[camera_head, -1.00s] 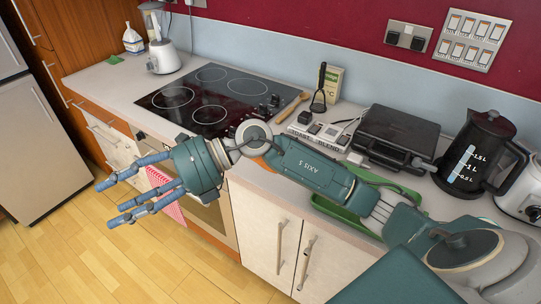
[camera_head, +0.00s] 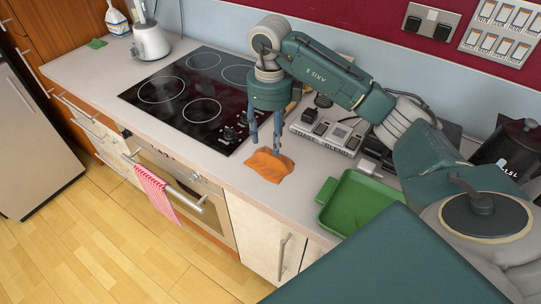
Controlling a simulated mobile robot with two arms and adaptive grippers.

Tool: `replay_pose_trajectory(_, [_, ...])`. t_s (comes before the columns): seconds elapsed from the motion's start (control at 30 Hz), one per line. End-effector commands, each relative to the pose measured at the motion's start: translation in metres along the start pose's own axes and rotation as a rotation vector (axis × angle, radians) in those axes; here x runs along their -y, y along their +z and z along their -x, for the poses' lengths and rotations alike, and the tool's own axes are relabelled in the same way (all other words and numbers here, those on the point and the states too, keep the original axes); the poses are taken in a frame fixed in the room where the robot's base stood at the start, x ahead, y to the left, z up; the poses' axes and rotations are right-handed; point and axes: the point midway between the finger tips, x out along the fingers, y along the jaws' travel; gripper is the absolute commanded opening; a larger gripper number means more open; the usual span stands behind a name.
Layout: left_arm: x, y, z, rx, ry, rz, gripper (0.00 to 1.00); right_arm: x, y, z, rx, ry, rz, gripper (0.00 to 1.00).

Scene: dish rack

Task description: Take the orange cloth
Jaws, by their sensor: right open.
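The orange cloth (camera_head: 268,166) lies crumpled on the light worktop, just right of the black hob's front corner. My right gripper (camera_head: 264,147) points straight down at the cloth's far edge, its blue fingers apart. The fingertips are at or just above the cloth; I cannot tell if they touch it. My left gripper is not in view.
A green tray (camera_head: 325,191) stands on the worktop right of the cloth. Behind it are a toast-and-blend block (camera_head: 325,141) and small items. The black hob (camera_head: 190,98) is at left. A red-striped towel (camera_head: 156,191) hangs on the oven handle. The worktop's front edge is close to the cloth.

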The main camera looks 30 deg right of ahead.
Motion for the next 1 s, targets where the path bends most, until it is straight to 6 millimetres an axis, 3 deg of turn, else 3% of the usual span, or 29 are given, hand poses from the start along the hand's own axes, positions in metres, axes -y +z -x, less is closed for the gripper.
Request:
replay_pose_trajectory(0.03, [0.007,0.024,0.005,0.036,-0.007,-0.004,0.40,0.000,-0.001,-0.006,-0.002,0.000,-0.001,0.50])
replay_pose_trajectory(0.1, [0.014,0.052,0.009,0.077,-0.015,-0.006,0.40,0.000,-0.001,-0.014,-0.002,0.001,0.000,0.50])
replay_pose_trajectory(0.23, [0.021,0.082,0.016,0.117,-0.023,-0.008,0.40,0.000,0.000,-0.022,-0.001,0.000,0.000,0.50])
replay_pose_trajectory(0.33, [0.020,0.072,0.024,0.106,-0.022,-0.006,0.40,-0.002,-0.001,-0.032,-0.003,0.002,0.000,0.50])
replay_pose_trajectory(0.5, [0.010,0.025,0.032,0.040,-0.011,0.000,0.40,-0.005,-0.001,-0.058,-0.002,0.003,0.000,0.50])
replay_pose_trajectory(0.6, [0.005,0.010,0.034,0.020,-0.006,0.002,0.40,-0.004,-0.001,-0.068,-0.001,0.001,0.000,0.50])
replay_pose_trajectory(0.87, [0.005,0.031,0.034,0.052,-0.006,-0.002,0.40,-0.004,0.000,-0.073,0.002,0.000,0.001,0.50])
replay_pose_trajectory(1.0, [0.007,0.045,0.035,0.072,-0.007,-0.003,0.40,-0.004,0.000,-0.072,0.002,0.000,0.001,0.24])
